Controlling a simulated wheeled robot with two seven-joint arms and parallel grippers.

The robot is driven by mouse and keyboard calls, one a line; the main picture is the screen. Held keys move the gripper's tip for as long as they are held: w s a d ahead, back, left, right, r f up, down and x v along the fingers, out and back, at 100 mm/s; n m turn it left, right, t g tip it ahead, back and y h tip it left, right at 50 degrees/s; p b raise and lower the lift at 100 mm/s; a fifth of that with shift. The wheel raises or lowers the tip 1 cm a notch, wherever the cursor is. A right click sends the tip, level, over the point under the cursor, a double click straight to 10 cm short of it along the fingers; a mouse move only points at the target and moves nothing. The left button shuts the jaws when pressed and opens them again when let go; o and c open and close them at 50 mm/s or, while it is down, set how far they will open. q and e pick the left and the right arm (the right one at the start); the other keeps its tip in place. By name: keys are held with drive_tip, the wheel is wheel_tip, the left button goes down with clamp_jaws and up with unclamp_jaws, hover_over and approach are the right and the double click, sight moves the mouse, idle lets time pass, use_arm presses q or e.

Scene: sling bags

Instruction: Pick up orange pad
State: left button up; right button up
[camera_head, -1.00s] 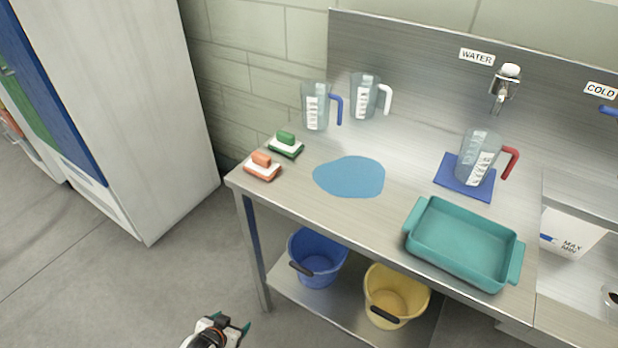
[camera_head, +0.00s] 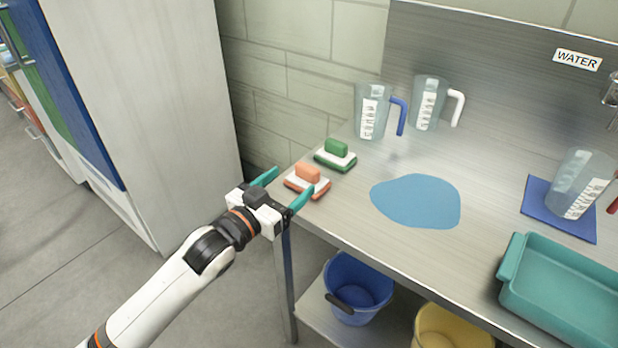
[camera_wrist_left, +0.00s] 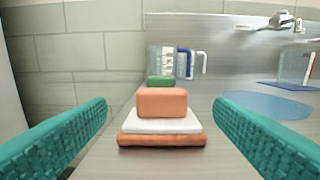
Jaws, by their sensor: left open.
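The orange pad (camera_head: 308,174) has an orange block handle on a white layer over an orange base. It lies at the left front corner of the steel table. In the left wrist view the orange pad (camera_wrist_left: 162,104) sits centred between the two teal fingers, a little ahead of them. My left gripper (camera_head: 284,188) is open and empty at the table's left edge, its fingertips close to the pad. The fingers also show at both sides of the left wrist view (camera_wrist_left: 160,118). My right gripper is not in view.
A green pad (camera_head: 336,154) lies just behind the orange one. Jugs with a blue handle (camera_head: 371,112) and a white handle (camera_head: 427,103) stand behind. A blue round patch (camera_head: 417,201) and a teal tray (camera_head: 565,285) are to the right. A tall cabinet (camera_head: 150,110) stands left.

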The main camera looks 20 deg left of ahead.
sight(304, 171)
use_arm(q)
drive_tip(key=x, duration=0.2)
drive_tip(key=shift+w+d, duration=0.1)
drive_tip(key=shift+w, duration=0.15)
drive_tip(key=shift+w+d, duration=0.25)
drive_tip(key=shift+w, duration=0.35)
drive_tip(key=x, duration=0.4)
drive_tip(key=shift+w+d, duration=0.1)
drive_tip(key=shift+w, duration=0.25)
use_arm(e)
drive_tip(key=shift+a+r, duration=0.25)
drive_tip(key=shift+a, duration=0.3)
use_arm(q)
drive_tip(key=shift+c, duration=0.9)
drive_tip(key=c, duration=0.9)
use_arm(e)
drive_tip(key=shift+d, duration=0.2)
